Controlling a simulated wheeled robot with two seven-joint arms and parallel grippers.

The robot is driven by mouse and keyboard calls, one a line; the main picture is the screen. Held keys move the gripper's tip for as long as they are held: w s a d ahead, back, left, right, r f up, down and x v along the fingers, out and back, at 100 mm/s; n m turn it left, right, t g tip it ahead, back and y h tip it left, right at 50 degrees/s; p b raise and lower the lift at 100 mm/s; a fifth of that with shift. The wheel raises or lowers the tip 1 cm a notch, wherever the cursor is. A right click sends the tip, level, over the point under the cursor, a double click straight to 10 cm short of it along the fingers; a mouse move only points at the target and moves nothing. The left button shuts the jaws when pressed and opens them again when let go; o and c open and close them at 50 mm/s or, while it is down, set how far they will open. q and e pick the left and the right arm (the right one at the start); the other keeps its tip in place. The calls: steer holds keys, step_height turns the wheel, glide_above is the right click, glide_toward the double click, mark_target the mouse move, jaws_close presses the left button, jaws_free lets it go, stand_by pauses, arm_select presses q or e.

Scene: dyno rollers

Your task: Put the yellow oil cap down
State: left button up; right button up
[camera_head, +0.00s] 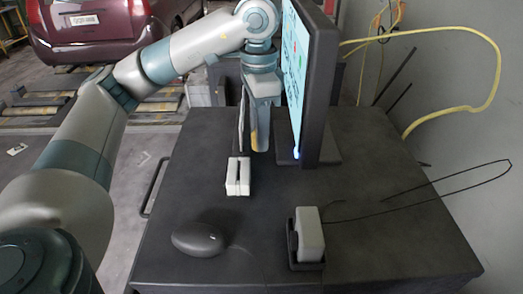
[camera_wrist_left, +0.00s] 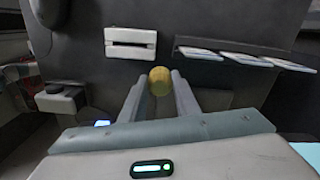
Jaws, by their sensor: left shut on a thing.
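The yellow oil cap (camera_wrist_left: 160,80) is a small round yellow piece between the fingertips of my left gripper in the left wrist view. My left gripper (camera_wrist_left: 160,88) is shut on it. In the head view, my left gripper (camera_head: 250,145) points down over the dark cart top (camera_head: 265,215), just left of the monitor and behind a white slotted block (camera_head: 238,177). The cap is mostly hidden by the fingers there. I cannot tell whether it touches the cart top. My right gripper is not in view.
The monitor (camera_head: 312,80) stands close on the right of my left gripper. A grey device in a black holder (camera_head: 308,238) and a dark mouse (camera_head: 198,240) are nearer the front. A yellow cable (camera_head: 470,107) hangs behind. The cart's middle is clear between them.

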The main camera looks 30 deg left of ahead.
arm_select(q)
steer(key=shift+f, duration=1.05)
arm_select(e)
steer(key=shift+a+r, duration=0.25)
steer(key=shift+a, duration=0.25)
arm_select(q)
steer(key=shift+f+p, duration=0.75)
steer(key=shift+f, duration=1.05)
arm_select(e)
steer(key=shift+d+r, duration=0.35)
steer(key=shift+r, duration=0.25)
arm_select(q)
steer(key=shift+f, duration=0.2)
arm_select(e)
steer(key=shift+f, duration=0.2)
arm_select(q)
steer(key=o, duration=1.1)
steer(key=shift+o, duration=0.2)
